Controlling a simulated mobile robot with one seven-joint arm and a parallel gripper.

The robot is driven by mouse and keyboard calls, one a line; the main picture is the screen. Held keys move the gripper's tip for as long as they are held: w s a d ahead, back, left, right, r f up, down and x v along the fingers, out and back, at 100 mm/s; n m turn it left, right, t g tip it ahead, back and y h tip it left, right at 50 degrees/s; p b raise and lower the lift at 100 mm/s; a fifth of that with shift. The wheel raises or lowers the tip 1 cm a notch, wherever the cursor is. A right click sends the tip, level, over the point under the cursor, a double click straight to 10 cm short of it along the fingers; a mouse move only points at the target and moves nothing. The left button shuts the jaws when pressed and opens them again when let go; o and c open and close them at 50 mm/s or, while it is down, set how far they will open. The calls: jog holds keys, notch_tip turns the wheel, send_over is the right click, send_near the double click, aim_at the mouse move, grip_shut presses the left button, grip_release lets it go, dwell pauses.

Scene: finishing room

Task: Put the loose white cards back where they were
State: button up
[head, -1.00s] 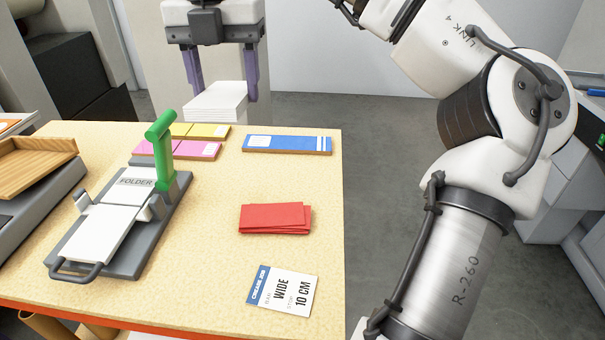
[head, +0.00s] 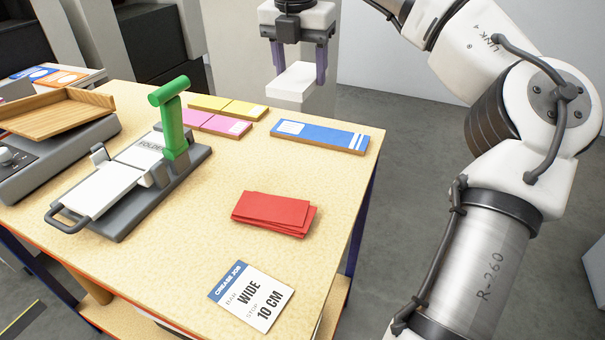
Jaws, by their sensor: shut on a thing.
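A small block of white cards (head: 293,84) is between the two purple fingers of my gripper (head: 297,66), at the top middle of the head view. My gripper is shut on it, pointing down. The cards show beyond the far edge of the table (head: 185,245), and appear to be held in the air. What lies under them is hidden or cannot be made out.
On the table are a grey creasing tool marked FOLDER with a green handle (head: 174,118), red cards (head: 273,213), a blue pack (head: 320,136), pink and yellow packs (head: 228,106) and a CREASE JOB card (head: 251,296). A wooden tray (head: 55,110) stands left.

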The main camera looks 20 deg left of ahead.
aim_at(301, 168)
notch_tip(301, 168, down, 20)
jog(key=shift+r+p, duration=0.15)
jog(key=shift+p, duration=0.65)
jog(key=o, duration=1.1)
notch_tip(301, 168, up, 12)
jog(key=s+b, duration=0.1)
jog(key=s, duration=0.1)
